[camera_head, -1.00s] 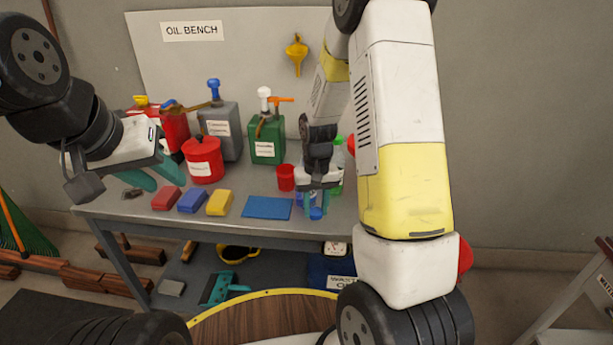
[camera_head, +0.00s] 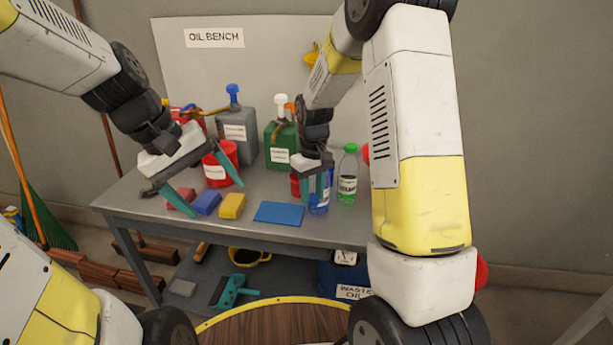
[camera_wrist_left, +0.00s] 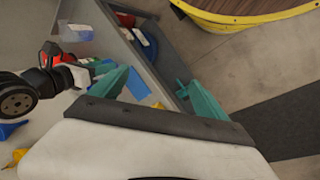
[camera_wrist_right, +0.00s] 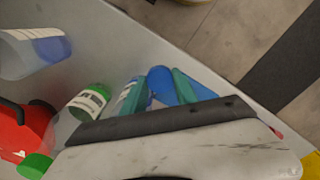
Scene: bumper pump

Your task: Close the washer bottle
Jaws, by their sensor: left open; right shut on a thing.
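A blue bottle (camera_head: 318,199), which I take for the washer bottle, stands near the bench's front right edge. My right gripper (camera_head: 318,200) is shut on it from above, and the fingers and wrist hide much of it. In the right wrist view blue parts (camera_wrist_right: 162,84) show between the teal fingers; cap and neck cannot be told apart. My left gripper (camera_head: 218,200) is open and empty, above the coloured blocks at the left of the bench, well apart from the bottle. In the left wrist view its fingers (camera_wrist_left: 155,93) are spread wide.
A green-capped bottle (camera_head: 347,178) stands close to the right of the blue bottle. A blue pad (camera_head: 279,213) lies left of it. Red, blue and yellow blocks (camera_head: 232,206), a red can (camera_head: 216,168), and grey (camera_head: 238,135) and green (camera_head: 281,145) jugs stand further left.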

